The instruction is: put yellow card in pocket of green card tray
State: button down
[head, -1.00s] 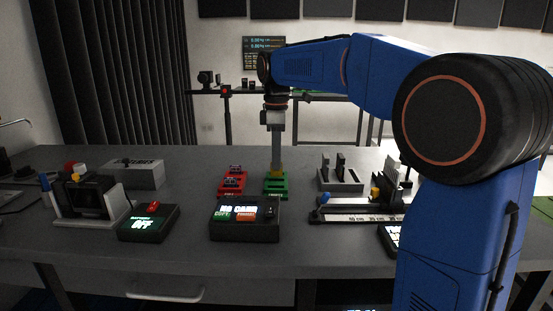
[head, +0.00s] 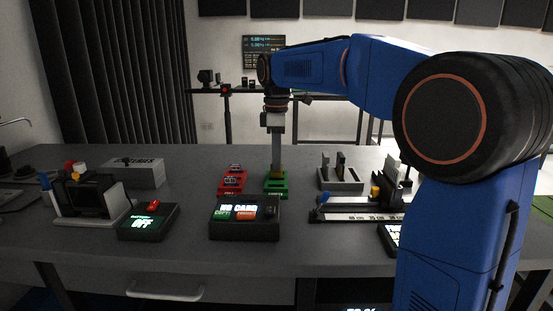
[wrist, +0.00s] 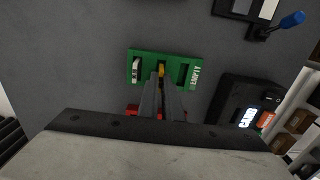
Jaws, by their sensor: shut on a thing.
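My gripper (wrist: 160,96) reaches down over the green card tray, its long fingers shut on the small yellow card. The yellow card (wrist: 161,70) shows at the fingertips in the wrist view, at the middle of the tray. The green card tray (wrist: 166,53) has a dark open slot at right beside an "EMPTY" label, and a pale piece in its left part. In the head view the tray (head: 277,190) lies flat on the table under my gripper (head: 277,174). The fingers hide part of the tray, so I cannot tell how deep the card sits.
A red tray (head: 231,185) stands close to the left of the green one. A card reader (head: 244,222) showing "NO CARD" stands in front. A grey holder with dark upright plates (head: 340,180) and a slide fixture (head: 358,213) are at right. The table behind is clear.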

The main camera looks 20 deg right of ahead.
jog(key=shift+f, duration=1.1)
jog(key=c, duration=1.9)
grip_release()
jog(key=shift+o, duration=0.2)
notch_tip(320, 180, up, 17)
jog(key=shift+r, duration=0.2)
